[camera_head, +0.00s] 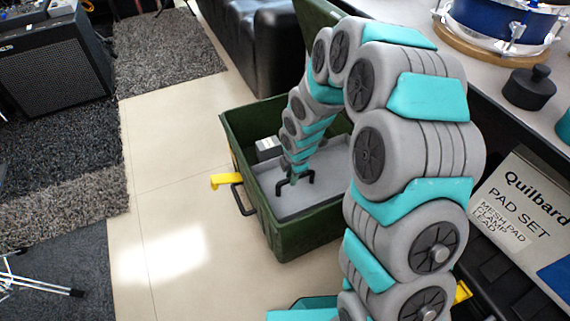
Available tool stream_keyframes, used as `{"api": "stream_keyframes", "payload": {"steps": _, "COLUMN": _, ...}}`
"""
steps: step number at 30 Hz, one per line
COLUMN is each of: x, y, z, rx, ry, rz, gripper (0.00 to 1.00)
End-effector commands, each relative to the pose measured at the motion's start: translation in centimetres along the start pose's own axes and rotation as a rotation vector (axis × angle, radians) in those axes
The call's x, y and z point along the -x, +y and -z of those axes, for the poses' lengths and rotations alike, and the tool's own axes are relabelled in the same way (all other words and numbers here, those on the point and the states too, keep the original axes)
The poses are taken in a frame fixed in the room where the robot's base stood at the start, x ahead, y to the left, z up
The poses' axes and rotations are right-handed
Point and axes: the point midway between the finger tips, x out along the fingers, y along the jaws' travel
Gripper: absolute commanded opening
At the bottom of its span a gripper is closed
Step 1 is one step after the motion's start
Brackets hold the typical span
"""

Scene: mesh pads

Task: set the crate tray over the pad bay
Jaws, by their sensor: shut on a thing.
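The green crate (300,238) stands open on the floor. The flat grey crate tray (290,206) is inside its walls and has a black handle (281,187). My gripper (295,178) reaches down into the crate and is shut on this handle; its fingertips are small and partly hidden. I cannot tell whether the tray rests on something or hangs just clear. No pad bay can be made out; whatever lies under the tray is hidden. My arm hides part of the crate's right side.
A small grey box (268,148) is at the crate's far left inside. A yellow latch (228,181) sticks out on the left. A table with a drum (505,22) and a black jar (529,87) stands right. Pale floor (170,190) is clear on the left.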

Motion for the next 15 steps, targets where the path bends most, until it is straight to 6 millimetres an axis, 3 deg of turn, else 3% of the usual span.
{"api": "stream_keyframes", "payload": {"steps": 6, "x": 0.3, "y": -1.5, "z": 0.0, "rx": 0.001, "ry": -0.001, "rz": -0.002, "gripper": 0.0}}
{"api": "stream_keyframes", "payload": {"steps": 15, "x": 0.3, "y": -1.8, "z": 0.0, "rx": 0.001, "ry": 0.0, "rz": -0.001, "gripper": 0.0}}
